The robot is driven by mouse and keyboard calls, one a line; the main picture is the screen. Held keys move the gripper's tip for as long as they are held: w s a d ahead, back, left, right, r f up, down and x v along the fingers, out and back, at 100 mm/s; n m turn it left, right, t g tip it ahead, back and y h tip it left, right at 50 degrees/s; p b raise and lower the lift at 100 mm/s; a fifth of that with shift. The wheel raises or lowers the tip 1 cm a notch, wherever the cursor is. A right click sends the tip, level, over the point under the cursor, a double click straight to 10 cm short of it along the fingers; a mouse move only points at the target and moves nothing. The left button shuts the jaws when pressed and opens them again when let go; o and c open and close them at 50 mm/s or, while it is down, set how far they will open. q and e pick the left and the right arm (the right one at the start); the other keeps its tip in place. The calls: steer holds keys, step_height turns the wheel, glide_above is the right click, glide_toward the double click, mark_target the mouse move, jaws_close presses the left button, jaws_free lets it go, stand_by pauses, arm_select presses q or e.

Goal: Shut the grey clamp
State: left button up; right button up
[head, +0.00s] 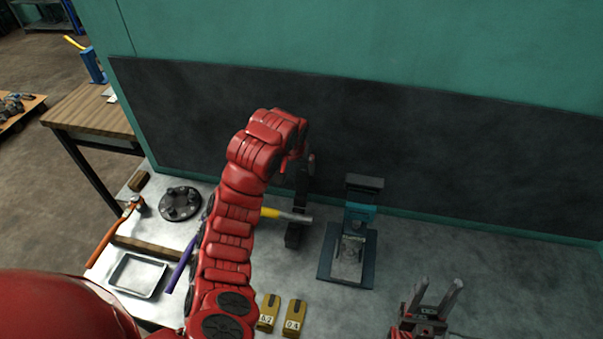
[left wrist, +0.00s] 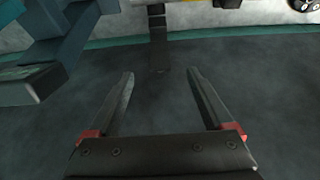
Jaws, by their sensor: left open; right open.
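No part is plainly marked as the grey clamp. A dark grey upright piece with a narrow foot (head: 294,236) stands on the bench right of my left arm. It may be the clamp, and it shows at top centre in the left wrist view (left wrist: 157,30). Its upper part is partly lost behind my arm and gripper. My left gripper (left wrist: 160,73) is open and empty, its fingers in front of the dark backboard, apart from that piece. In the head view my left gripper is mostly hidden. My right gripper (head: 438,284) is open and empty at lower right.
A fixture with a blue middle (head: 360,213) and dark base stands right of the upright piece. A yellow-handled tool (head: 270,212) lies beside it. Two yellow numbered blocks (head: 293,318) and a metal tray (head: 137,276) lie nearer. The bench's right side is clear.

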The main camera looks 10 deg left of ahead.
mark_target(301, 182)
arm_select(q)
steer(key=b+x, duration=0.4)
steer(key=x, duration=0.4)
steer(key=shift+w+d+f, duration=0.1)
steer(key=shift+f, duration=0.1)
steer(key=shift+w+f+p, duration=0.25)
steer(key=shift+f+p, duration=0.1)
steer(key=shift+p, duration=0.25)
steer(key=p+x, duration=0.2)
steer(key=x, duration=0.4)
steer(key=shift+r, duration=0.1)
steer(key=shift+w+f, duration=0.2)
steer(key=shift+f, duration=0.45)
jaws_close()
steer(key=shift+c, duration=2)
jaws_free()
